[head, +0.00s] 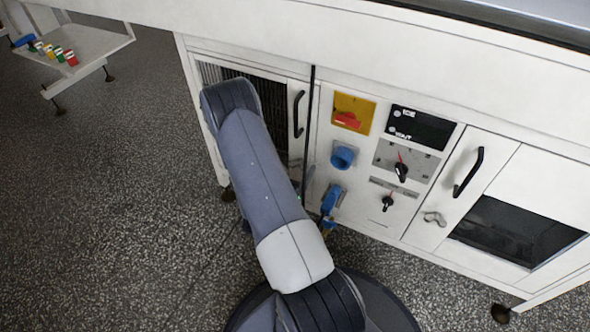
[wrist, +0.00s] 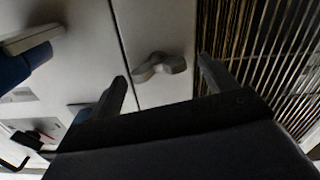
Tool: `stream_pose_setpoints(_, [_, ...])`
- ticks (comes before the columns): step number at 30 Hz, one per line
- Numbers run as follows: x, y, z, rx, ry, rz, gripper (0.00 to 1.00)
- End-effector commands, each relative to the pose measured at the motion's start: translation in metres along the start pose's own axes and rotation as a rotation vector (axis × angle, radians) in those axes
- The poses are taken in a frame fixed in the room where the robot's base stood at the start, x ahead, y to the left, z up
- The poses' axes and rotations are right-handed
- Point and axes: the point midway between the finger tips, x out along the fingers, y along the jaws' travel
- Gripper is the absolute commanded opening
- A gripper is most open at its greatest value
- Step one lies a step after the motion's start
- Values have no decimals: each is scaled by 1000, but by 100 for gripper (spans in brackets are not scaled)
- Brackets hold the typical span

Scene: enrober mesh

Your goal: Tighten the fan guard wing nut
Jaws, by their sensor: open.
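A grey wing nut (wrist: 158,66) sits on a pale panel strip beside the dark slatted fan guard (wrist: 262,48) in the wrist view. My gripper (wrist: 163,70) is open, with one finger on each side of the nut in the picture. The fingers look apart from the nut; the depth gap is hard to tell. In the head view the fan guard (head: 207,72) is partly covered by my arm. My gripper and this nut are hidden there. Another grey wing-shaped knob (head: 434,218) is on the right door.
Beside the guard are a black door handle (head: 298,114), a blue socket (head: 343,157), a blue plug (head: 331,198) and a red switch on yellow (head: 352,114). Blue parts (wrist: 15,65) stick out at the wrist view's left.

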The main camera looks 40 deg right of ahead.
Motion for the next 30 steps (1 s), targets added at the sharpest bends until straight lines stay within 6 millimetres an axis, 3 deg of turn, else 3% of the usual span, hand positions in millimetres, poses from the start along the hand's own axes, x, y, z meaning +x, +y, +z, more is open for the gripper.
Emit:
stream_pose_setpoints(7, [0, 0, 0, 0, 0, 0, 78])
stream_pose_setpoints(23, [0, 0, 0, -1, -1, 0, 35])
stream_pose_setpoints(30, [0, 0, 4, 88, 0, 1, 35])
